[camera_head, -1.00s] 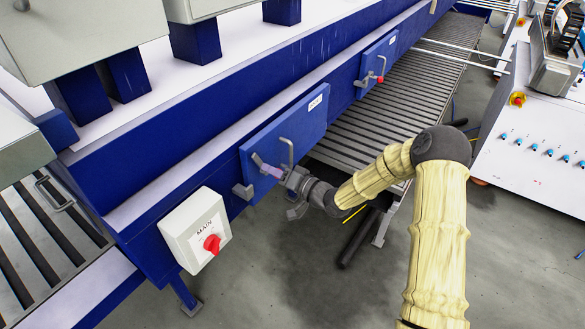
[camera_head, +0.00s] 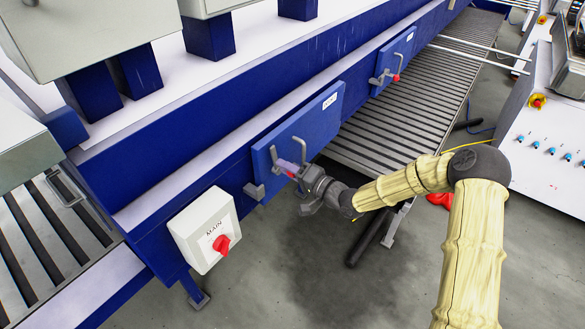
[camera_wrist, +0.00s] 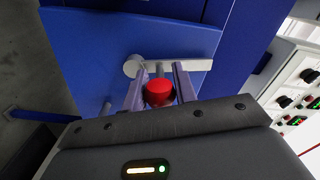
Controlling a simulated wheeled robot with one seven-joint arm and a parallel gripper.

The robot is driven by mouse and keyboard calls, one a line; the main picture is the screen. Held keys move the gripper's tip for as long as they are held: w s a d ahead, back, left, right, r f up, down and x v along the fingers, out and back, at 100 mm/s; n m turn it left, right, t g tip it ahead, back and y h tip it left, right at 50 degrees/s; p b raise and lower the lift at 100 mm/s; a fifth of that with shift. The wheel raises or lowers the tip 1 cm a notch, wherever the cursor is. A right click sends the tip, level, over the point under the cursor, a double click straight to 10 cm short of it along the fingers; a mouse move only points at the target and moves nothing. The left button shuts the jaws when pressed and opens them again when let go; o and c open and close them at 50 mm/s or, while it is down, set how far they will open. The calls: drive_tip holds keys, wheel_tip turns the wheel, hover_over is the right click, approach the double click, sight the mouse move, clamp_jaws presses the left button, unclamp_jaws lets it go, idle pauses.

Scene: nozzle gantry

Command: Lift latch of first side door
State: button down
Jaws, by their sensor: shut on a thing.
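The first side door (camera_head: 318,122) is a blue panel with a white label, low on the machine's near side. Its latch has a red knob and a pale grey lever (camera_wrist: 200,65) with a round pivot on the left, seen in the wrist view. My gripper (camera_head: 290,169) is at the front of this door. In the wrist view my gripper (camera_wrist: 159,88) has its two fingers on either side of the red knob (camera_wrist: 158,93), shut on it. The lever lies about level in that view. In the head view my fingers partly hide the latch.
A white MAIN switch box (camera_head: 203,228) with a red knob is left of the door. A second side door (camera_head: 393,60) with its own latch is farther along. A slatted conveyor (camera_head: 410,115) lies behind my arm. A white control cabinet (camera_head: 550,130) stands at right.

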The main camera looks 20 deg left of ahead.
drive_tip(key=c, duration=1.1)
unclamp_jaws()
drive_tip(key=b+v, duration=0.3)
drive_tip(key=v, duration=1.4)
drive_tip(key=shift+d, duration=0.25)
